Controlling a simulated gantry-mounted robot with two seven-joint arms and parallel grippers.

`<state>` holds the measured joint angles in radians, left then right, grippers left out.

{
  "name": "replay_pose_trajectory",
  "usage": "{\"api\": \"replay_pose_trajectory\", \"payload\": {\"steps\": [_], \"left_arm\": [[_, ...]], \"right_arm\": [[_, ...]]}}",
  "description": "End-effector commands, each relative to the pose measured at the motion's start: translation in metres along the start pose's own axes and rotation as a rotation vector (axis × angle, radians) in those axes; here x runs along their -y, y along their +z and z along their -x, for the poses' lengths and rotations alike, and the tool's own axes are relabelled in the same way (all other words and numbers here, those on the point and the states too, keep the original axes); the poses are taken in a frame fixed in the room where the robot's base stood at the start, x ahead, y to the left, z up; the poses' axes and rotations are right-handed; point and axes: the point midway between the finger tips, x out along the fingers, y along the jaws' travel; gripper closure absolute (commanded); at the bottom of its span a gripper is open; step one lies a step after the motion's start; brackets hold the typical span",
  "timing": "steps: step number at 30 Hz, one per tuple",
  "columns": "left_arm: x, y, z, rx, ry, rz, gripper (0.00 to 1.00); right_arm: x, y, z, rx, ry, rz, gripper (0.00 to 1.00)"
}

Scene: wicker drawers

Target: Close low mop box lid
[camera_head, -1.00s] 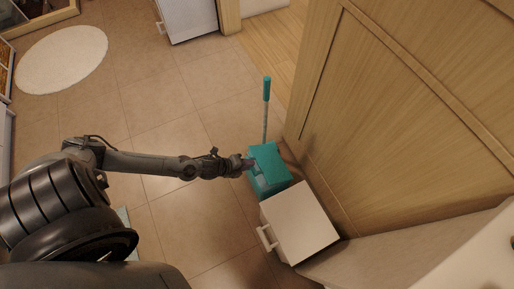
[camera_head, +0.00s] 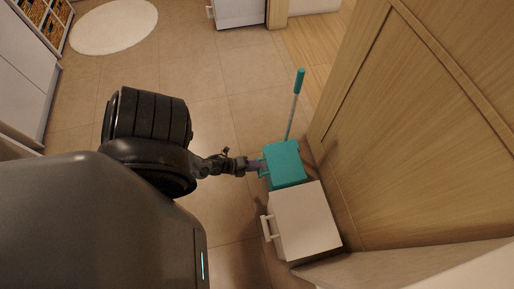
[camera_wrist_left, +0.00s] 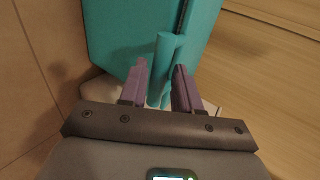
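The teal mop box (camera_head: 284,165) stands on the floor by the wooden panel, its top looking flat from above. It also fills the top of the left wrist view (camera_wrist_left: 120,35), where a dark seam shows near its upper right part. A teal bar (camera_wrist_left: 165,50) sticks out from the box there. My left gripper (camera_head: 258,168) is at the left side of the box. In the left wrist view its two purple fingers (camera_wrist_left: 160,87) are apart, with the teal bar between them; firm contact cannot be told. My right gripper is not in view.
A mop handle (camera_head: 294,100) with a teal grip rises behind the box. A cream box (camera_head: 307,220) with a side handle stands directly in front of it. The wooden panel (camera_head: 420,130) bounds the right. Tiled floor to the left is open.

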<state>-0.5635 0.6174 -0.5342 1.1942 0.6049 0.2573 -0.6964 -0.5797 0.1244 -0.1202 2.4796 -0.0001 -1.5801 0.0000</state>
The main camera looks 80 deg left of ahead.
Motion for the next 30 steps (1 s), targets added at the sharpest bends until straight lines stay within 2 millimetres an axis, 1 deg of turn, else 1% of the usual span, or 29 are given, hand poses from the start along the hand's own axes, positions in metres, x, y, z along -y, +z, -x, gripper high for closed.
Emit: {"api": "replay_pose_trajectory", "payload": {"steps": [1,2,3,11,14,19,24,30], "left_arm": [[0.000,0.000,0.000,0.000,0.000,0.000,0.60],[0.000,0.000,0.000,0.000,0.000,0.000,0.55],[0.001,0.000,0.000,0.000,0.000,0.000,0.54],[0.001,0.000,0.000,0.000,-0.001,0.000,0.54],[0.002,0.000,0.004,0.000,-0.001,0.000,0.54],[0.004,0.000,0.025,0.001,0.001,0.001,0.54],[0.004,0.000,0.056,0.001,0.003,0.001,0.54],[0.003,0.000,0.087,0.001,0.002,0.001,0.54]], "right_arm": [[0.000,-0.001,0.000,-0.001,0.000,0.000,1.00],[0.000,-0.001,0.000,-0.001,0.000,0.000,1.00],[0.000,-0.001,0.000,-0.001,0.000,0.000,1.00],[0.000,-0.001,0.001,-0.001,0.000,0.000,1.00],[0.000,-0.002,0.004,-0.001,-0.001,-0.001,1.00],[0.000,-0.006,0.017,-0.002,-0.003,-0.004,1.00],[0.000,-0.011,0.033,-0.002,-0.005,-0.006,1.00],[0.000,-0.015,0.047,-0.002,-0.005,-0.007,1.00]]}}
